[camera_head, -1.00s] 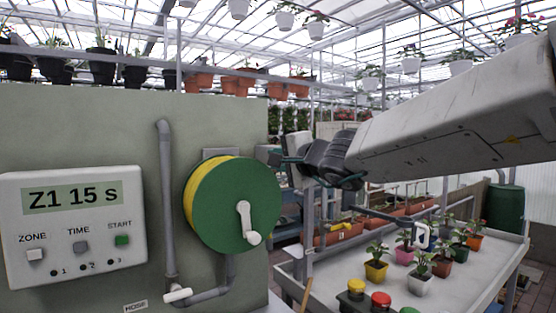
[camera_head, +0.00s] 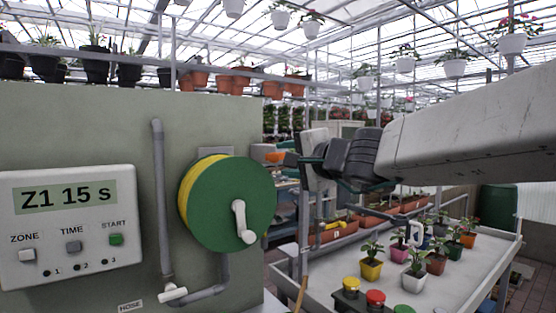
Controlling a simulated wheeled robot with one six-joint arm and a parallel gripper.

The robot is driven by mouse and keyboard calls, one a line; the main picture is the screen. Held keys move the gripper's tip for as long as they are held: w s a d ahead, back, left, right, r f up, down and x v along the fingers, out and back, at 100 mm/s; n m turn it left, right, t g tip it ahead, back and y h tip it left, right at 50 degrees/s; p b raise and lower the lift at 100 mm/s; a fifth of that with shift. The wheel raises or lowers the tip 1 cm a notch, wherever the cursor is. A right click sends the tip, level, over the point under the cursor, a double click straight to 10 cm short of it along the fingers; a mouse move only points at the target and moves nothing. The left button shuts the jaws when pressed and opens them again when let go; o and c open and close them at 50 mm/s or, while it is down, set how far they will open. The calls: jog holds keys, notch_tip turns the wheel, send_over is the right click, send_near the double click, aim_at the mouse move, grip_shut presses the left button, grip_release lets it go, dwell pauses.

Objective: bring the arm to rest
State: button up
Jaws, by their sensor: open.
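My arm comes in from the right, with its pale link across the upper right. Its dark wrist joints are near the middle of the head view. My gripper (camera_head: 292,159) is the small dark part at the wrist's left end, to the right of the hose reel and above the plant bench. It is open and is apart from the reel and the potted plants. Its fingers are small and hard to make out, and I see nothing held in it.
A green hose reel (camera_head: 226,208) with a white crank is on a grey-green panel (camera_head: 95,120). A controller (camera_head: 70,228) reads "Z1 15 s". The bench (camera_head: 455,283) at right holds several potted plants and coloured buttons. Hanging pots are overhead.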

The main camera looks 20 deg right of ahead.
jog(key=shift+v, duration=0.85)
jog(key=s+a+f+n+g+y, duration=0.1)
jog(key=s+a+f+n+g, duration=0.2)
jog(key=s+f+n+g, duration=0.3)
jog(key=s+a+f+n+g+y, duration=0.2)
jog(key=s+a+f+n+g, duration=0.15)
jog(key=s+f, duration=0.45)
jog(key=s+d+f+n+g+h, duration=0.3)
jog(key=s+d+f+g+h, duration=0.2)
jog(key=s+d+f+h, duration=0.3)
jog(key=s+d+f, duration=0.4)
jog(key=s, duration=0.2)
jog(key=shift+s+f+g, duration=0.25)
jog(key=shift+s+g, duration=0.1)
jog(key=shift+s, duration=0.05)
